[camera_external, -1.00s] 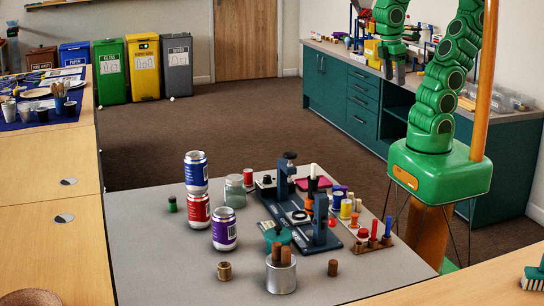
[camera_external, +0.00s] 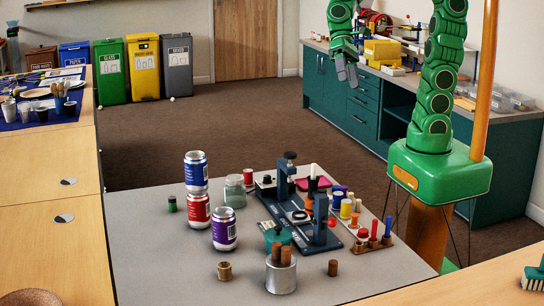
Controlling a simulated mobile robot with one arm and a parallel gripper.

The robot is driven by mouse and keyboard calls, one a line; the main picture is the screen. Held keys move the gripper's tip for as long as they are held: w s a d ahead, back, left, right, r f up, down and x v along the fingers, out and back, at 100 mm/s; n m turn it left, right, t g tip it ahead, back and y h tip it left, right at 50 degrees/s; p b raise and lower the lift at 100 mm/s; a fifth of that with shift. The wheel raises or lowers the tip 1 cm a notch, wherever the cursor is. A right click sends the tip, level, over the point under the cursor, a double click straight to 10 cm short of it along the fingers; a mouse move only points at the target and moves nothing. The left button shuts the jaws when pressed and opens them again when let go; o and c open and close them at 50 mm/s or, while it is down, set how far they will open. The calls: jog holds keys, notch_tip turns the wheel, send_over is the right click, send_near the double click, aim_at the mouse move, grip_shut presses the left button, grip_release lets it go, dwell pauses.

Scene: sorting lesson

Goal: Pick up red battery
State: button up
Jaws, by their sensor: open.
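A small red cylinder (camera_external: 248,176), which may be the red battery, stands on the grey table behind the glass jar and is partly hidden by it. Other small red pieces (camera_external: 363,236) sit at the wooden rack on the right; I cannot tell whether one is a battery. A dark green cylinder like a battery (camera_external: 172,203) stands alone at the left. My gripper (camera_external: 348,78) hangs high beyond the table, in front of the teal cabinets. It is open, empty and far from the red cylinder.
Stacked blue and red cans (camera_external: 196,172), a purple can (camera_external: 224,230) and the jar (camera_external: 234,190) stand centre-left. A dark blue device (camera_external: 290,190) takes up the middle. A metal cup (camera_external: 281,276) stands in front. The table's left side (camera_external: 140,240) is clear.

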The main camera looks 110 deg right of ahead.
jog(key=w+d+m+t+y, duration=0.25)
jog(key=w+d+m, duration=0.35)
jog(key=w, duration=0.3)
jog(key=m+t+h, duration=0.3)
jog(key=m+t, duration=0.4)
jog(key=m, duration=0.6)
send_over(251, 170)
jog(key=s+d, duration=0.3)
jog(key=s, duration=0.1)
notch_tip(251, 170, down, 35)
jog(key=shift+w+r, duration=0.1)
jog(key=shift+r, duration=0.1)
jog(key=shift+f+t, duration=0.25)
jog(key=shift+f, duration=0.1)
jog(key=shift+x, duration=3.9)
jog(key=shift+d+f, duration=0.1)
jog(key=shift+f, duration=0.05)
jog(key=c, duration=1.1)
